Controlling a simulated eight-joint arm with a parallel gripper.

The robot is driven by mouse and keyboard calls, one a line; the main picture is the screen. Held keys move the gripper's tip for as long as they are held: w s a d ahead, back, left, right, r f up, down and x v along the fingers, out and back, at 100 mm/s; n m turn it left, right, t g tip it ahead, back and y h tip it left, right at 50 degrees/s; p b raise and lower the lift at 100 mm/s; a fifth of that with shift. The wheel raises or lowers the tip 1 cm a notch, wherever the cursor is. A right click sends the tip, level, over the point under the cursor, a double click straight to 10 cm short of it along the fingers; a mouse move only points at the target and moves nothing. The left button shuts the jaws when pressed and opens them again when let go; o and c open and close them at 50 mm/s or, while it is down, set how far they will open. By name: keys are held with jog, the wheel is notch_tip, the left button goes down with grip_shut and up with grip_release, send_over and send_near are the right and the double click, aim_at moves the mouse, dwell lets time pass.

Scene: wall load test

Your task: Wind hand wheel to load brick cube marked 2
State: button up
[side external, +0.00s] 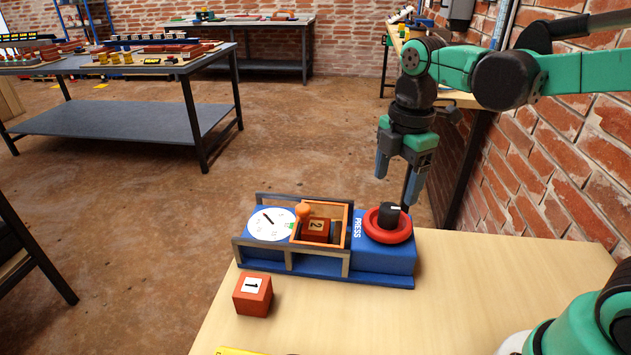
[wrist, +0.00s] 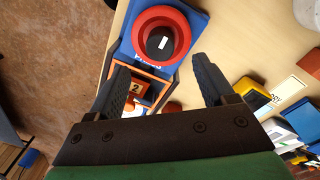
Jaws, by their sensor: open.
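The blue press (side external: 398,262) stands near the table's far edge. Its red hand wheel (side external: 373,232) with a black hub (side external: 389,214) sits on the right end; the wheel also shows in the wrist view (wrist: 181,20). The red brick cube marked 2 (side external: 316,230) sits inside the wooden frame of the press, and also shows in the wrist view (wrist: 137,88). A white dial (side external: 270,222) with a black pointer is left of it. My gripper (side external: 398,190) is open and empty, pointing down, above and apart from the wheel.
A red brick cube marked 1 (side external: 252,295) stands on the table (side external: 450,300) in front of the press. In the wrist view, several items, including a blue-and-white box (wrist: 284,135), lie at the right. A brick wall rises on the right in the external view.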

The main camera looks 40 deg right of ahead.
aim_at(390, 208)
jog(key=shift+w+f+n+g, duration=0.2)
jog(key=shift+n+g, duration=0.1)
jog(key=shift+n, duration=0.5)
jog(key=shift+f, duration=2.65)
grip_shut()
